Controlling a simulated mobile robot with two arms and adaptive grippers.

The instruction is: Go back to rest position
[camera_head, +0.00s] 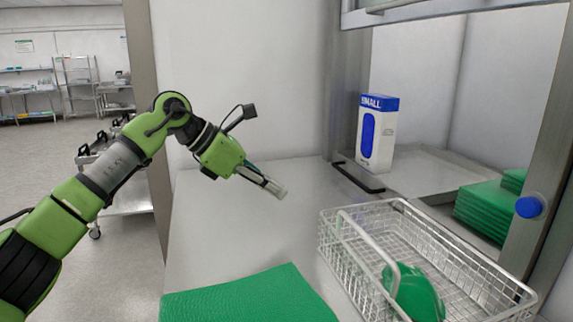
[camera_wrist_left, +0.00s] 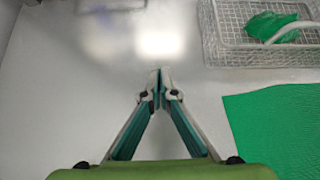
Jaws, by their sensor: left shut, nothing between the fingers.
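My left gripper (camera_head: 279,191) hangs over the bare table left of the wire basket, at the end of my green left arm. In the left wrist view my left gripper (camera_wrist_left: 160,72) has its fingertips together with nothing between them. My right gripper is in neither view.
A wire basket (camera_head: 345,262) holding a green item (camera_head: 415,295) stands on the metal table (camera_head: 220,235) at the right. A green mat (camera_head: 250,298) lies at the front. A white and blue box (camera_head: 377,135) and green stacked sheets (camera_head: 484,212) stand beyond the window frame (camera_head: 347,90).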

